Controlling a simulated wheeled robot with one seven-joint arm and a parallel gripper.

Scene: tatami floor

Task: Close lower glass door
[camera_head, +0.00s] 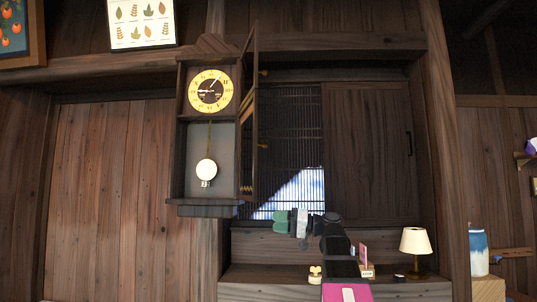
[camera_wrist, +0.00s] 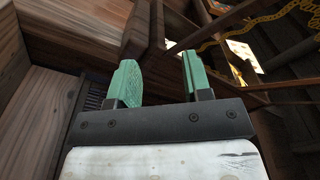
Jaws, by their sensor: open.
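A wooden pendulum wall clock (camera_head: 182,150) hangs at centre left in the head view, with a yellow dial and a white pendulum bob. Its glass door (camera_head: 250,140) stands swung open at the right side of the case, seen nearly edge-on, with gold trim low on it. The split between upper and lower door parts is hard to make out. My gripper (camera_head: 284,222) is below and right of the door's lower end. In the wrist view my gripper (camera_wrist: 160,78) has its green fingers apart with nothing between them. Dark wooden beams and gold trim (camera_wrist: 265,20) show beyond the fingers.
A wooden ledge (camera_head: 240,291) runs below, with a lamp (camera_head: 415,243), a small pale object (camera_head: 315,274) and a pink card (camera_head: 364,256). A sliding panel (camera_head: 365,150) and lattice window (camera_head: 300,120) are behind. A blue-white vase (camera_head: 478,252) stands at right.

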